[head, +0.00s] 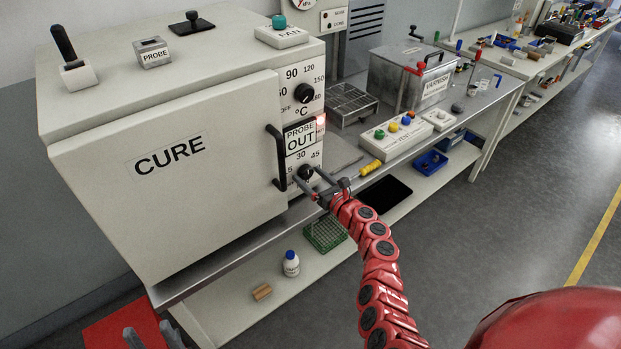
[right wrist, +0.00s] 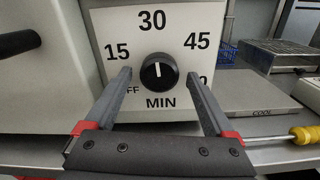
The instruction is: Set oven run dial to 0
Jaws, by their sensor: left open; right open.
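The oven's run dial (right wrist: 159,72) is a round black knob on the white panel, with a white mark pointing up near 30. Around it I read OFF at the lower left, 15, 30, 45, and a number partly hidden by a finger, with MIN below. In the head view the dial (head: 305,172) shows low on the oven front. My right gripper (right wrist: 161,80) is open, its fingers on either side of the knob, with gaps to it. It also shows in the head view (head: 310,182). My left gripper (head: 152,338) is open and empty at the bottom left.
The CURE door (head: 170,190) is shut, its black handle (head: 277,157) just left of the dial. A temperature dial (head: 304,93) and PROBE OUT sign (head: 300,135) sit above. A yellow-handled tool (head: 370,168) lies on the bench right of my right gripper.

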